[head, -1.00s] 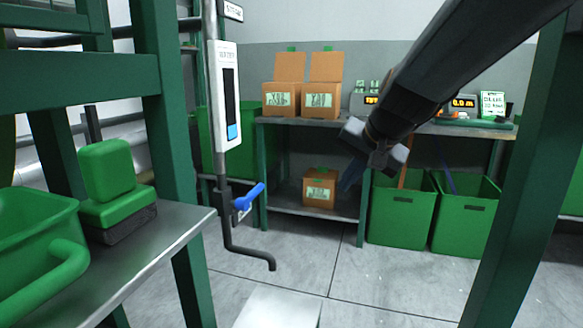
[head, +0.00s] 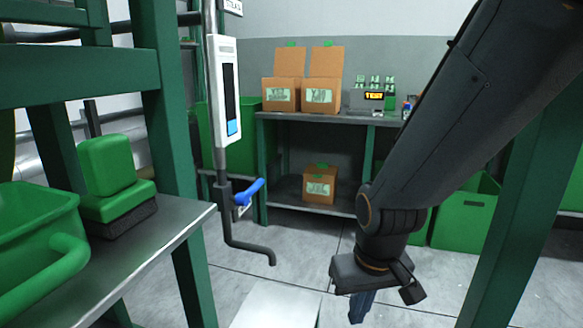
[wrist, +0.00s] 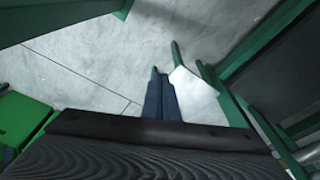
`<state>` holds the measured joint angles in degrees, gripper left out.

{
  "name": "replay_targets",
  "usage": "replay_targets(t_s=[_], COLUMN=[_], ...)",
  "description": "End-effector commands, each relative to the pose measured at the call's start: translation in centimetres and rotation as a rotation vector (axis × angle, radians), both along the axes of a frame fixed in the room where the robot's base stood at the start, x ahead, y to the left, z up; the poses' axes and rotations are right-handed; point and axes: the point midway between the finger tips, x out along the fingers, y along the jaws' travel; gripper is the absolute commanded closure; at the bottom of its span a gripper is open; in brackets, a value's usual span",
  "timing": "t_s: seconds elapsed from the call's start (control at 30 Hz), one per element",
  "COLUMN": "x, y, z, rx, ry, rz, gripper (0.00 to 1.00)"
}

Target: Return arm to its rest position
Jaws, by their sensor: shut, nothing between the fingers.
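My gripper (head: 362,306) hangs at the lower right of the head view, below my dark arm, with its blue fingers pointing down over the grey floor. In the wrist view my gripper (wrist: 160,78) shows as two blue fingers lying side by side, shut and empty. The fingers touch nothing that I can see. Part of the far bench and the green bins is hidden behind my arm.
A pipe with a blue-handled valve (head: 250,192) stands left of my gripper. A metal table (head: 165,245) with a green brush (head: 112,180) is at the left. Cardboard boxes (head: 320,90) sit on the far bench (head: 290,118). A green bin (head: 465,222) stands behind my arm.

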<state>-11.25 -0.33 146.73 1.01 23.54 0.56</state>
Motion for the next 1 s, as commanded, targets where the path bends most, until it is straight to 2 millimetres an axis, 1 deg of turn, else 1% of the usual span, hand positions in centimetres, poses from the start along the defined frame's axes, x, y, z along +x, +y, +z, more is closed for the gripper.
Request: replay_targets(t_s=[0.03,0.2,0.3,0.4,0.6,0.87,1.0], x=[-0.6,-3.3,-5.0,-6.4,-8.7,-11.5,-11.1], y=[1.4,6.2,8.4,9.9,12.2,14.3,13.4], z=[0.0,0.0,0.0,0.0,0.1,0.2,1.6], rx=[0.000,-0.003,-0.007,-0.012,-0.021,-0.033,-0.033], ry=[0.011,0.052,0.076,0.094,0.122,0.150,0.152], rz=[0.038,0.171,0.240,0.290,0.371,0.460,0.428], gripper=[1.00,1.00,1.00,1.00,1.00,1.00,1.00])
